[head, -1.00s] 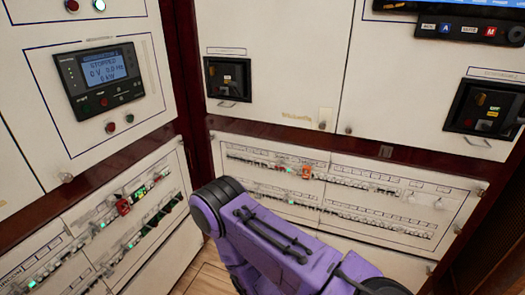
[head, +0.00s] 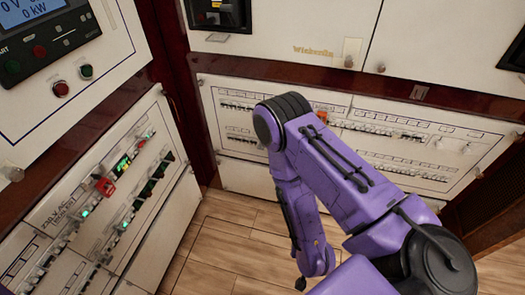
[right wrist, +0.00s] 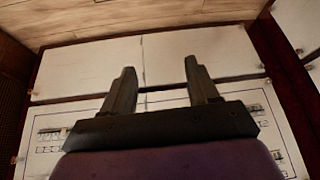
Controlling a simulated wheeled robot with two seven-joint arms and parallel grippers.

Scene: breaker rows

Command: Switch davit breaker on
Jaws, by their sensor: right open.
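Two low panels carry breaker rows: the left panel (head: 46,214) and the back panel (head: 440,148). Their labels are too small to read, so I cannot tell which breaker is the davit one. My purple right arm stands in front of the back panel in the head view and hides part of its rows. My right gripper (right wrist: 160,68) is open and empty in the right wrist view. Breaker rows (right wrist: 50,135) show at the sides behind it, apart from the fingers. My left gripper is not in view.
A control unit with a screen (head: 30,8) and red and green buttons is above the left panel. Dark red trim (head: 166,62) frames the cabinets. The wooden floor (head: 225,245) is clear between the panels and my arm.

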